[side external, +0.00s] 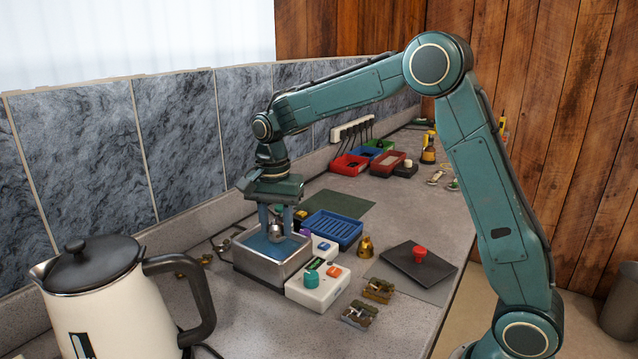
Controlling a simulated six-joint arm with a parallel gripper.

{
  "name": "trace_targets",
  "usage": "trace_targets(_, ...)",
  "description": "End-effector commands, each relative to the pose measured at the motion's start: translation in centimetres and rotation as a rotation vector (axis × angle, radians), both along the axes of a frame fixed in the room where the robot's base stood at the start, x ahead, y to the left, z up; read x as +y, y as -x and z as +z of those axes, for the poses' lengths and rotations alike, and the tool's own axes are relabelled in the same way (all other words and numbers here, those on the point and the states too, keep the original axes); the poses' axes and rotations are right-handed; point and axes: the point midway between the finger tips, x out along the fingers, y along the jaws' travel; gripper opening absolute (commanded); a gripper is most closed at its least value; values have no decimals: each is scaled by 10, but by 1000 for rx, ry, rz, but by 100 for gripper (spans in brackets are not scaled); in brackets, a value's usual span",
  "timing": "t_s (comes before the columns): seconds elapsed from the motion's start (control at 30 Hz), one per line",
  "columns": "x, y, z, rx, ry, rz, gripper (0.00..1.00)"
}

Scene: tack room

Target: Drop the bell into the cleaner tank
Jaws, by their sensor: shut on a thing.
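My gripper (276,228) points down over the cleaner tank (262,271), with its fingers shut on a small silver-grey rounded bell (277,234). The tank is an open metal box with blue inside. The bell is within the tank's outline in the side view, at about rim height; I cannot tell whether it touches the blue surface. The fingers partly cover the bell. A separate brass-coloured bell (365,246) stands on the counter to the right of the tank.
A white control box (318,289) with a green knob adjoins the tank. A blue tray (332,228) lies behind, and a black pad with a red knob (420,256) to the right. A kettle (120,300) stands front left. Small brass parts (360,314) lie in front.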

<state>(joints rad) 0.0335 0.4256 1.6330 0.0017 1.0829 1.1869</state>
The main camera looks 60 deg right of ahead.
Motion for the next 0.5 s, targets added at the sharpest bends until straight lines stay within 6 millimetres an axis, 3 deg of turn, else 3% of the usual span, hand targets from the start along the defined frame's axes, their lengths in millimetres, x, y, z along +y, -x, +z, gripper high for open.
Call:
trace_targets(0.23, 0, 0, -1, 0, 0, 0, 12)
trace_targets(0.27, 0, 0, -1, 0, 0, 0, 37)
trace_targets(0.3, 0, 0, -1, 0, 0, 0, 45)
trace_targets(0.4, 0, 0, -1, 0, 0, 0, 60)
trace_targets(0.5, 0, 0, -1, 0, 0, 0, 60)
